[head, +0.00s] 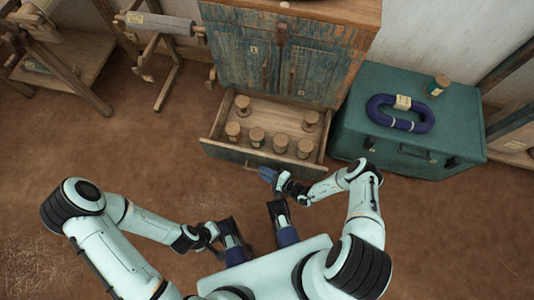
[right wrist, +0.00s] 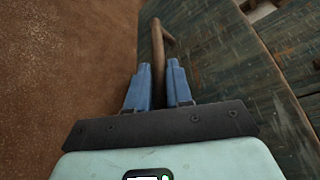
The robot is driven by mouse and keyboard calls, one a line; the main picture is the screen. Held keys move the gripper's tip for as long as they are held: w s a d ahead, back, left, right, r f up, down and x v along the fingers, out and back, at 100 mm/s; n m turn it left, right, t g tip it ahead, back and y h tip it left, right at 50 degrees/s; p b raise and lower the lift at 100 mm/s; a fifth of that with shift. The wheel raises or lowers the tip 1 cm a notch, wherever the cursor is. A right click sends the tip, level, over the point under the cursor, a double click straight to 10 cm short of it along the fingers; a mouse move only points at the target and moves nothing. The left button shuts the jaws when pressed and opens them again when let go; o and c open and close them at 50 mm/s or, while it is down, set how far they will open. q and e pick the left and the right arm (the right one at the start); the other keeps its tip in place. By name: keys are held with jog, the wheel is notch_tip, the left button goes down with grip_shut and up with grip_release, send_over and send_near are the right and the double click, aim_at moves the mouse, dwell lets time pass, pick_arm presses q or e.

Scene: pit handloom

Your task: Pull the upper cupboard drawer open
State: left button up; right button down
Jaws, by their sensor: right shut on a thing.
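The cupboard (head: 245,62) has worn blue-green doors and a wooden top. Below the doors, a drawer (head: 213,128) stands out from the cupboard front, with several spools inside. I cannot see whether another drawer lies below it. My right gripper (head: 267,174) is at the middle of the drawer front, shut on its wooden handle. In the right wrist view, the handle (right wrist: 158,45) runs between the blue fingertips, beside the worn drawer front (right wrist: 215,60). My left gripper (head: 212,231) is low in the head view, away from the drawer; its fingers do not show clearly.
A teal chest (head: 365,150) stands close to the right of the drawer, with a dark blue coil (head: 420,122) and a spool (head: 437,86) on top. A wooden winding frame (head: 165,85) stands left of the cupboard.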

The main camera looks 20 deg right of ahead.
pick_arm(q)
jog(key=shift+s+r, duration=0.1)
jog(key=shift+s, duration=0.1)
pick_arm(e)
jog(key=shift+s+a+f, duration=0.1)
jog(key=shift+s, duration=0.15)
jog(key=c, duration=1.1)
grip_release()
pick_arm(q)
jog(key=shift+s+d+r+g+p, duration=0.15)
jog(key=shift+s+r+p, duration=0.15)
jog(key=shift+r+p, duration=0.25)
jog(key=shift+s+r+g+p, duration=0.15)
jog(key=shift+s+r+p, duration=0.15)
jog(key=shift+r+p, duration=0.2)
pick_arm(e)
jog(key=v, duration=1.3)
jog(key=shift+s, duration=0.15)
